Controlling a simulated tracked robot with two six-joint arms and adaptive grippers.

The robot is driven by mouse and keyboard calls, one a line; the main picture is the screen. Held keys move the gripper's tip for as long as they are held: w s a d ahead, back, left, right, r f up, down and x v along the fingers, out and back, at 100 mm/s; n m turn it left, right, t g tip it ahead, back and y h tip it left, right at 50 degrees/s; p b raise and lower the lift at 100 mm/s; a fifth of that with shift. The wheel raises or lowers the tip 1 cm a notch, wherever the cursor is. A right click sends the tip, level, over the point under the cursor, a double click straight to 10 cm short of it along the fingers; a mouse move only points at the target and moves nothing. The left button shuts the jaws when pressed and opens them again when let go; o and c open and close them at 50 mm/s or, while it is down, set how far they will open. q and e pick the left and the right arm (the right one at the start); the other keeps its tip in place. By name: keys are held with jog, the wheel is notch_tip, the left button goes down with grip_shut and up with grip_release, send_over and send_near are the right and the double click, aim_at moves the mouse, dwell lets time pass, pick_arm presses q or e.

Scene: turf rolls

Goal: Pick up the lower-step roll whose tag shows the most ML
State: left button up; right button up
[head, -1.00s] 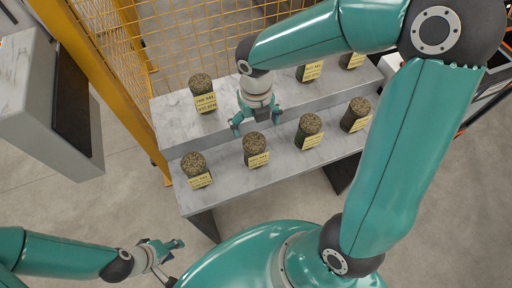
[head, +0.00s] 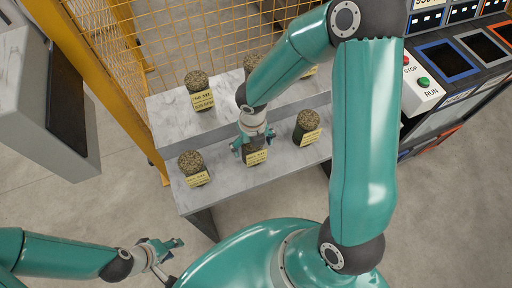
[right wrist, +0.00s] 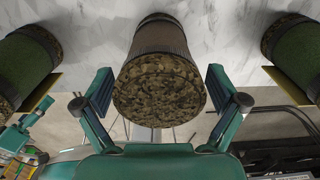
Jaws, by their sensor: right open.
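On the lower step (head: 225,178) stand dark rolls with mottled brown tops and yellow tags. I see a left roll (head: 190,162), a second roll (head: 256,157) and a third roll (head: 307,124); my right arm hides the place further right. The tag print is too small to read surely. My right gripper (head: 255,142) is open at the second roll. In the right wrist view, this roll (right wrist: 160,85) stands between the two spread fingers (right wrist: 160,92), with gaps on both sides. My left gripper (head: 172,258) is open and empty, low at the left, away from the steps.
An upper-step roll (head: 198,90) stands behind; others there are partly hidden by my right arm. In the right wrist view, neighbouring rolls stand left (right wrist: 22,65) and right (right wrist: 295,55). A yellow mesh fence (head: 190,40) is behind. A console with buttons (head: 422,85) stands right.

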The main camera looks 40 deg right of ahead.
jog(key=c, duration=1.5)
jog(key=shift+c, duration=0.3)
jog(key=shift+r, duration=0.15)
